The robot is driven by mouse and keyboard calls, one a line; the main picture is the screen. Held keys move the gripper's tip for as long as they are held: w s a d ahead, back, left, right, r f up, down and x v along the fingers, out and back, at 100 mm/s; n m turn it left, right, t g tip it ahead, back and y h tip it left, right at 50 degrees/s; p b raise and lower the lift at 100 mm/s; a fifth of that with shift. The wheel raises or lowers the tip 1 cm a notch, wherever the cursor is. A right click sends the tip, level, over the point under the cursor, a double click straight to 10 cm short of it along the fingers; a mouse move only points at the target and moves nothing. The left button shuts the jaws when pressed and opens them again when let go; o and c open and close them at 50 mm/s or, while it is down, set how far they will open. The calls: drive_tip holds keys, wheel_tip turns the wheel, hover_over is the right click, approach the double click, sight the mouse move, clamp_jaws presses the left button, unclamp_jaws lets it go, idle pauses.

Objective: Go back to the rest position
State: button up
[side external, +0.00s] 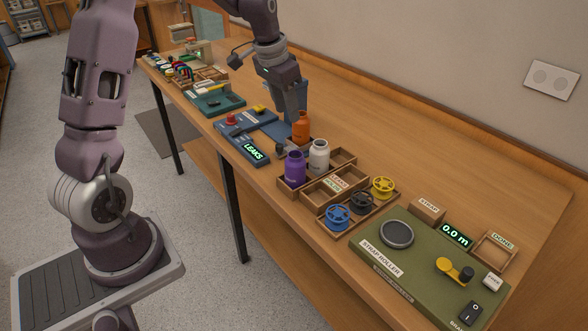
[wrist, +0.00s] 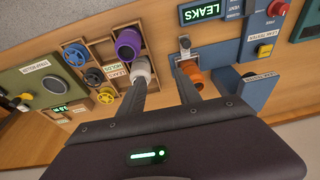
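My gripper (side external: 289,108) hangs over the bench, just behind and above an orange bottle (side external: 301,130). In the wrist view my gripper (wrist: 162,84) has its two fingers apart with only bench top visible between them. There the orange bottle (wrist: 194,77) lies just beyond the right fingertip and stands at the blue leak tester (wrist: 185,61). I cannot tell whether the finger touches it. A white bottle (side external: 319,156) and a purple bottle (side external: 295,168) stand in a wooden tray (side external: 323,188). The white bottle (wrist: 141,70) appears beyond the left fingertip.
Blue and yellow reels (side external: 363,202) sit at the tray's front end. A green strap roller board (side external: 425,262) lies at the near end. The leaks display (side external: 254,151) and a teal device (side external: 214,103) are farther back.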

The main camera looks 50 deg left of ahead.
drive_tip(key=s+d+r+t, duration=0.1)
drive_tip(key=s+d+r, duration=0.8)
drive_tip(key=s+d, duration=0.4)
drive_tip(key=s, duration=0.6)
drive_tip(key=s+d+t, duration=0.1)
drive_tip(key=s+d, duration=0.3)
drive_tip(key=s, duration=0.5)
drive_tip(key=shift+r+t, duration=0.3)
